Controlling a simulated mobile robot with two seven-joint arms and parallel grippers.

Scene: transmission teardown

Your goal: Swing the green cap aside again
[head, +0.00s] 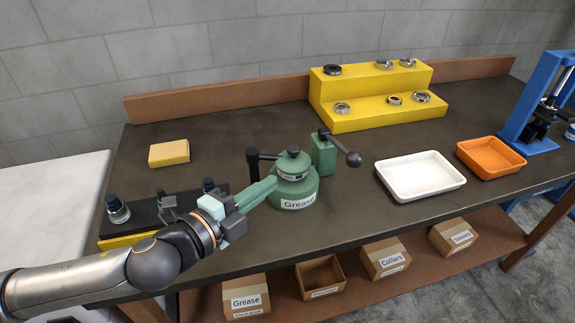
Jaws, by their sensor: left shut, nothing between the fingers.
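The green grease pot (300,199), labelled "Grease", stands on the dark bench top. Its green cap (294,163) sits on top, over the pot's body. A dark handle (253,162) sticks up at the cap's left. My left gripper (274,183) is shut and empty, with its green fingers pointing at the pot's left side, just below the cap. I cannot tell whether the fingertips touch the pot or cap. My right gripper is not in view.
A green post (322,153) with a black-knobbed lever (353,159) stands behind the pot. A white tray (456,183) and orange tray (517,165) lie right. A yellow stepped stand (347,92) holds metal rings. A yellow block (169,154) lies left; the bench between is clear.

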